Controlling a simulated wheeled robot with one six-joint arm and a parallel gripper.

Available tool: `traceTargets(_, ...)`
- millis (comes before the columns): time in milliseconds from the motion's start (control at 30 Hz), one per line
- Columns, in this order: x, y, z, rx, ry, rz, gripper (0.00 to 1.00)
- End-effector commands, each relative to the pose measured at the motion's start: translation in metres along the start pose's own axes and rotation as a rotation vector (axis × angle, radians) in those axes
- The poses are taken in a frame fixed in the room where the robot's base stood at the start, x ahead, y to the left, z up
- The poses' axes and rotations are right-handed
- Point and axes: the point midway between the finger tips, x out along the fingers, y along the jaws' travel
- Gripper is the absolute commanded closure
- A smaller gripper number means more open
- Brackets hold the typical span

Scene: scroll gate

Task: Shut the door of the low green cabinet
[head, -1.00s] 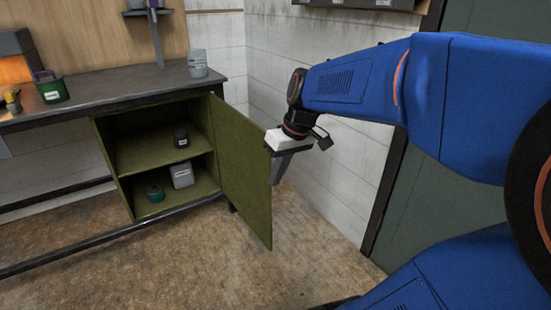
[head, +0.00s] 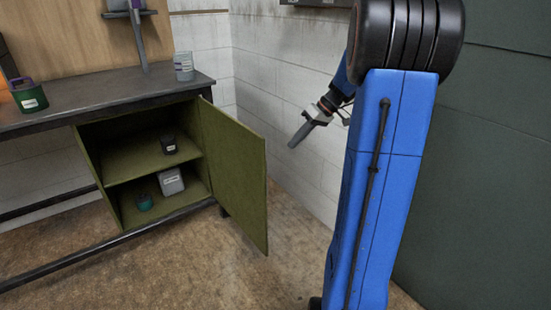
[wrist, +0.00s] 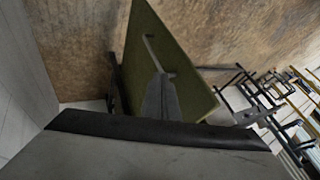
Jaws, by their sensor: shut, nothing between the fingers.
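The low green cabinet (head: 88,155) stands under the workbench, and its door (head: 235,168) is wide open, swung out to the right. The inner face of the door shows in the head view. In the wrist view the green door (wrist: 190,95) carries a bar handle (wrist: 152,50) on the face towards me. My gripper (head: 292,145) is shut and empty, to the right of the door, on its outer side, near the white wall. In the wrist view my gripper (wrist: 160,80) overlaps the door; I cannot tell whether they touch.
A dark can (head: 168,144) is on the cabinet's shelf; a grey container (head: 171,182) and a green can (head: 145,202) are below. The floor before the cabinet is clear.

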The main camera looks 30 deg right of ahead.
Motion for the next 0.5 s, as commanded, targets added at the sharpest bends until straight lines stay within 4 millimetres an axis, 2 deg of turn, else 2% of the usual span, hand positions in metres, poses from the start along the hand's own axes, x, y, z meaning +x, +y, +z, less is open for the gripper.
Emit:
traceTargets(167,0.018,0.0,0.001,0.001,-0.003,-0.003,1.0)
traceTargets(500,0.077,-0.001,0.001,0.001,-0.004,-0.002,1.0)
